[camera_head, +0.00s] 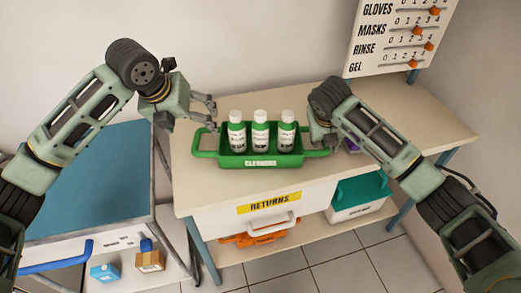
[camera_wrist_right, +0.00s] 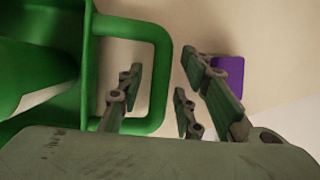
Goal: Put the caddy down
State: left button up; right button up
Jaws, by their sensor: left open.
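The green caddy (camera_head: 262,161), labelled CLEANERS, sits upright on the tabletop, holding three white-and-green bottles (camera_head: 260,132). Its left handle (camera_head: 203,143) is free. My left gripper (camera_head: 211,114) is open and empty, just above and behind that handle. My right gripper (camera_head: 320,137) is at the caddy's right handle (camera_head: 321,153), partly hidden by its own arm. In the right wrist view its fingers (camera_wrist_right: 160,100) stand spread on both sides of the handle bar (camera_wrist_right: 163,60), with gaps visible.
The table (camera_head: 420,125) has clear room to the right and behind. A purple item (camera_wrist_right: 228,75) lies close to my right fingers. Below are a RETURNS drawer (camera_head: 222,222) and a teal-lidded box (camera_head: 358,192). A blue-topped cart (camera_head: 95,175) stands left.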

jog(key=v, duration=1.1)
jog(key=shift+s+a+r, duration=0.1)
jog(key=shift+s+r, duration=0.05)
jog(key=shift+r, duration=0.05)
